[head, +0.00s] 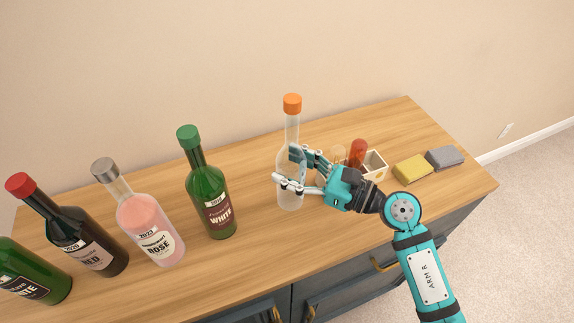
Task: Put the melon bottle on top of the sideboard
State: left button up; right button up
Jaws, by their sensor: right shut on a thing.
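A pale, see-through bottle with an orange cap (292,104) is upright over the wooden top of the sideboard (255,250). I take it for the melon bottle; no label shows on it. My right gripper (284,168) comes from the right and is shut around the bottle's body, hiding part of it. The bottle's base is at the sideboard top; I cannot tell whether it touches or is slightly above. My left gripper is not in view.
Left of the held bottle stand a green bottle (211,195), a pink rosé bottle (148,225), a dark red-wine bottle (85,240) and another green bottle (30,275). Behind my gripper are a red-topped item (358,150) and small box (376,160). Yellow (412,169) and grey (445,158) blocks lie right.

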aim_at(288, 173)
jog(key=shift+w+a, duration=0.25)
jog(key=shift+w, duration=0.45)
jog(key=f, duration=0.3)
jog(key=shift+w+a+f+p, duration=0.2)
jog(key=shift+f+p, duration=0.05)
jog(key=shift+p, duration=0.15)
jog(key=shift+f, duration=0.1)
jog(key=shift+f, duration=0.15)
jog(key=o, duration=1.5)
